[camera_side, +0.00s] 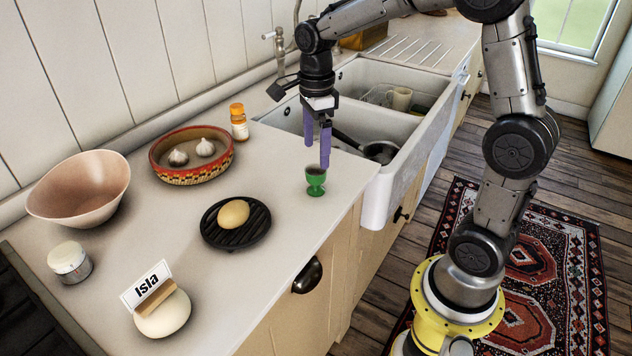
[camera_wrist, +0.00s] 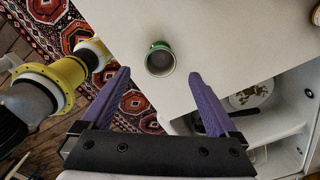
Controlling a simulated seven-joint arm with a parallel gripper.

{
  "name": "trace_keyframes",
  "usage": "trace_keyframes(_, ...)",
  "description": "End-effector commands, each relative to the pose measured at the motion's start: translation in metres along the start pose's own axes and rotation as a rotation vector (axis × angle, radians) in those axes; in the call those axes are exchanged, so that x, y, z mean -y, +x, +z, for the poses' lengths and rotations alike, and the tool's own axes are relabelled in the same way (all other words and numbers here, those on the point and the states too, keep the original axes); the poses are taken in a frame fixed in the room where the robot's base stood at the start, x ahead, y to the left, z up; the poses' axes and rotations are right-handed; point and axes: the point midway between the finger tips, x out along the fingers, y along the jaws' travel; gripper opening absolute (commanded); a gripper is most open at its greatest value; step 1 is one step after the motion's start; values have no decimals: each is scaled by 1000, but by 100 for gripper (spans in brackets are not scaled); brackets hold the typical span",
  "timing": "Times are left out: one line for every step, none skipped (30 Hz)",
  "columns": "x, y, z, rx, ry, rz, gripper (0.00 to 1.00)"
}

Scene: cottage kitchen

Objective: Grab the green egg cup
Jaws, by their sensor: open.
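The green egg cup (camera_side: 315,181) stands upright on the counter near the sink end, close to the counter's front edge. In the wrist view the cup (camera_wrist: 160,60) is seen from above, with its round opening facing up. It sits ahead of the two purple fingertips and between their lines. My gripper (camera_side: 317,155) points down, with its purple fingers apart and nothing between them. In the side view the fingers are just above the cup. In the wrist view my gripper (camera_wrist: 158,75) is also empty. I cannot tell whether a finger touches the cup.
A black trivet (camera_side: 236,237) holds a yellowish egg-shaped object (camera_side: 233,213). A patterned dish (camera_side: 190,176) with garlic, a small orange-capped bottle (camera_side: 239,124), a pink bowl (camera_side: 80,190), a jar (camera_side: 70,262) and a name-card holder (camera_side: 163,313) stand farther left. The white sink (camera_side: 385,185) lies right of the cup.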

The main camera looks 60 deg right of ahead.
Motion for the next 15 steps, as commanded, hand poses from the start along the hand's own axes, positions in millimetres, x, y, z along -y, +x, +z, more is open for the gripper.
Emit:
trace_keyframes(0,7,0,-1,-1,2,95)
trace_keyframes(0,10,0,-1,-1,2,95)
trace_keyframes(0,13,0,0,-1,1,95)
trace_keyframes(0,14,0,0,-1,0,95)
trace_keyframes(0,16,0,0,-1,0,95)
trace_keyframes(0,18,0,0,-1,1,95)
trace_keyframes(0,20,0,-1,-1,1,95)
trace_keyframes(0,22,0,-1,-1,2,95)
trace_keyframes(0,27,0,-1,-1,2,95)
trace_keyframes(-1,31,0,-2,-1,4,95)
trace_keyframes(0,35,0,-2,-1,4,95)
trace_keyframes(0,41,0,-2,-1,4,95)
trace_keyframes(0,46,0,-2,-1,4,95)
trace_keyframes(0,50,0,-2,-1,4,95)
trace_keyframes(0,55,0,-1,-1,3,95)
